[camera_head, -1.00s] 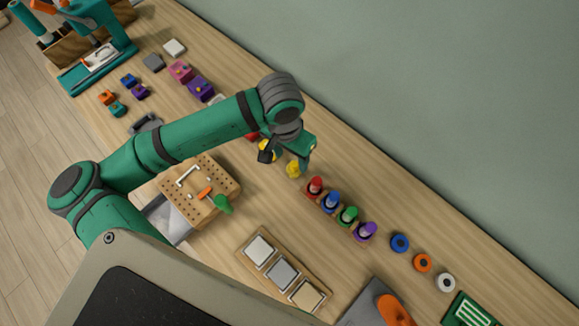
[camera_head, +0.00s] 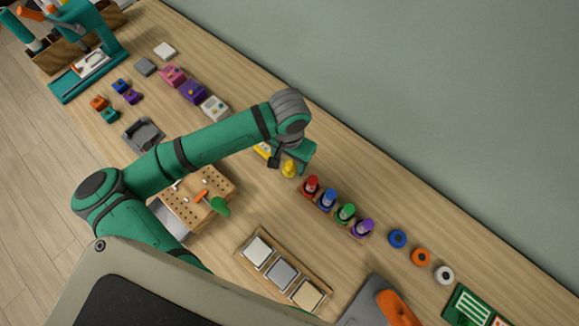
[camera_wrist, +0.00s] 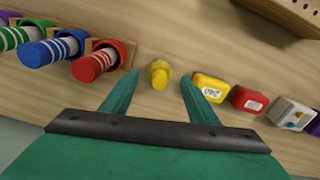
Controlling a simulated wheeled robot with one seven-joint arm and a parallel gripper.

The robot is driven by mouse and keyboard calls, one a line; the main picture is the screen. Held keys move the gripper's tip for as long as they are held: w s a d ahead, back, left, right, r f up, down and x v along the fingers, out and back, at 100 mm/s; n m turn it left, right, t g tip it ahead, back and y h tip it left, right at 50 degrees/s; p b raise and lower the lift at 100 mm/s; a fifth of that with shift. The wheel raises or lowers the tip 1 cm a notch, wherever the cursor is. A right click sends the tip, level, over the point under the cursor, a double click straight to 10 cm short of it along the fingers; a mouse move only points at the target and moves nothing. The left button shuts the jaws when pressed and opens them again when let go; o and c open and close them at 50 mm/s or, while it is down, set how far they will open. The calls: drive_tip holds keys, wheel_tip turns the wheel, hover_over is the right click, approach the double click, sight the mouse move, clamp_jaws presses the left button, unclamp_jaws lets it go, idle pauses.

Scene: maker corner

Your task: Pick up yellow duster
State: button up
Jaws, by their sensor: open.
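The yellow duster (camera_head: 289,168) is a small yellow piece standing on the wooden bench, beside the red-capped holder and beneath the end of my arm. In the wrist view the duster (camera_wrist: 159,74) lies between and just beyond the fingertips, with clear space on both sides. My gripper (camera_wrist: 155,88) is open and empty, its two green fingers spread either side of the duster without touching it. In the head view my gripper (camera_head: 291,160) hangs over the bench close to the duster, and its fingers are partly hidden.
Red (camera_wrist: 104,62), blue and green striped cylinders in holders stand left of the duster in the wrist view. A yellow labelled block (camera_wrist: 210,87) and a red block (camera_wrist: 247,99) lie right. A pegboard block (camera_head: 222,184) and a tray of squares (camera_head: 319,279) are nearer me.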

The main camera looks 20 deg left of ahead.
drive_tip(key=shift+f, duration=1.15)
drive_tip(key=c, duration=1.2)
drive_tip(key=shift+r, duration=0.15)
